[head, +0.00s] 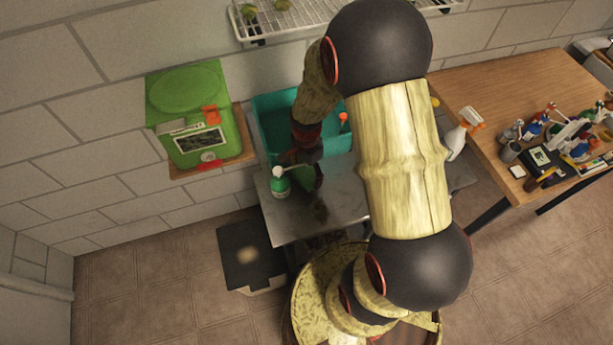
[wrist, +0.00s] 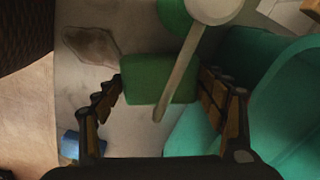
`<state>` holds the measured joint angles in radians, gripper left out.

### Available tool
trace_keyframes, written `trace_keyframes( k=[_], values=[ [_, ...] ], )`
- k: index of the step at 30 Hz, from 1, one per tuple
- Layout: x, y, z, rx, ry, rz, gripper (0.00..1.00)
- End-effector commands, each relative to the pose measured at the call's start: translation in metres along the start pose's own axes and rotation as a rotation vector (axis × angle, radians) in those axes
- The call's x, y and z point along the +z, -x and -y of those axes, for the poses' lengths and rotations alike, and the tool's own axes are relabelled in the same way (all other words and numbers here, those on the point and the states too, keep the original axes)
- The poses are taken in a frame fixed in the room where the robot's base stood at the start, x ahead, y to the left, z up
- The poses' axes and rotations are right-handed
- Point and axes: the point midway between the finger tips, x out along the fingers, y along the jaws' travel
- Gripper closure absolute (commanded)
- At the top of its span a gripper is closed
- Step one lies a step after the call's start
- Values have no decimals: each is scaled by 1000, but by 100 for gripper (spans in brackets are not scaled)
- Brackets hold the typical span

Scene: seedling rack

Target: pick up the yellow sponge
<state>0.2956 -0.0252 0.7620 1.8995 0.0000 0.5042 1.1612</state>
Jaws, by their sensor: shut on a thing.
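My gripper (wrist: 160,90) is shut on a green block (wrist: 148,80) in the wrist view, one finger at each end. The block looks like the scouring face of the sponge; no yellow shows on it. The spout of a pump bottle (wrist: 213,8) crosses in front of the block; I cannot tell if they touch. In the head view my gripper (head: 303,155) is over the metal counter, beside the green and white pump bottle (head: 281,186). A small patch of green (head: 305,179) shows beneath it.
A teal basin (head: 262,112) lies close to my gripper; it fills the right of the wrist view (wrist: 285,110). The metal counter (head: 290,230) has bare room in front. A wooden table (head: 490,95) with bottles and tools stands right. A green box (head: 187,90) sits on a wall shelf.

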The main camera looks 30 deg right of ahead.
Motion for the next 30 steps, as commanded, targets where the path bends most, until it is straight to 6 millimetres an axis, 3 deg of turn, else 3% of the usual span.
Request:
trace_keyframes(
  k=[5, 21, 30],
  values=[
    [0, 35, 1, -3, 0, -1, 41],
    [-78, 32, -89, 2, -8, 1, 41],
    [-108, 32, -123, 1, -5, 1, 41]
  ],
)
